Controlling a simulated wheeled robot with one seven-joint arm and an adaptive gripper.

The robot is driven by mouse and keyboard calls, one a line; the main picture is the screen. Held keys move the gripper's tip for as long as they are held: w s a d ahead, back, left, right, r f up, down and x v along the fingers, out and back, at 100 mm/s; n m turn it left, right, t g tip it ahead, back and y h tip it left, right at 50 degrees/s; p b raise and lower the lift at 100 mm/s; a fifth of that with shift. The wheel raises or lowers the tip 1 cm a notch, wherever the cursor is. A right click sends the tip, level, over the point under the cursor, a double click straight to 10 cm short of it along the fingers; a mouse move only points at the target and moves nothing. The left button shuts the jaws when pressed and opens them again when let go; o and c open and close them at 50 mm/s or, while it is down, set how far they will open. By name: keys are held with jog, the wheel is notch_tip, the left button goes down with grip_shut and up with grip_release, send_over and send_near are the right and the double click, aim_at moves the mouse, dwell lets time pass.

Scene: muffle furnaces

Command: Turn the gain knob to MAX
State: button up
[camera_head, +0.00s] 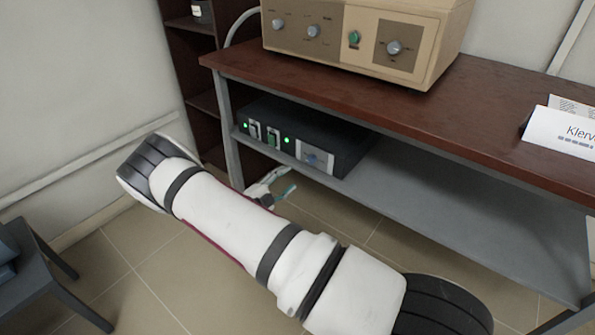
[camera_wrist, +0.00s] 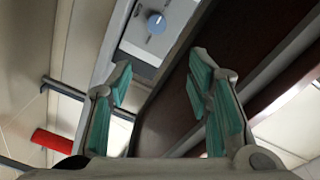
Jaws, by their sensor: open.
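A blue-grey knob (camera_head: 313,160) sits on a light panel at the right end of the front of a dark box (camera_head: 345,150). The box stands on the lower grey shelf and has two green lights. In the wrist view the knob (camera_wrist: 157,23) shows near the top, with a white pointer line and small marks around it. I cannot read the labels. My gripper (camera_head: 284,183) is in front of and below the box in the head view, partly behind my arm. In the wrist view my gripper (camera_wrist: 160,76) is open, with teal finger pads. Nothing is between them, and the knob is beyond the fingertips.
A beige unit (camera_head: 370,35) with several knobs stands on the brown tabletop (camera_head: 480,105) above. A name card (camera_head: 560,130) stands at right on that top. The grey shelf (camera_head: 430,205) is bare right of the box. A small dark table (camera_head: 30,275) is at lower left.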

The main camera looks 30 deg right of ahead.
aim_at(310, 161)
jog(key=shift+n+t, duration=0.6)
jog(key=shift+n, duration=0.2)
jog(key=b+x, duration=0.1)
jog(key=x, duration=0.3)
jog(key=f+x, duration=0.1)
jog(key=x, duration=0.3)
jog(key=f+b+x, duration=0.1)
jog(key=x, duration=0.4)
jog(key=shift+w+a+b, duration=0.1)
jog(key=shift+w+b, duration=0.2)
jog(key=shift+w, duration=0.05)
grip_shut()
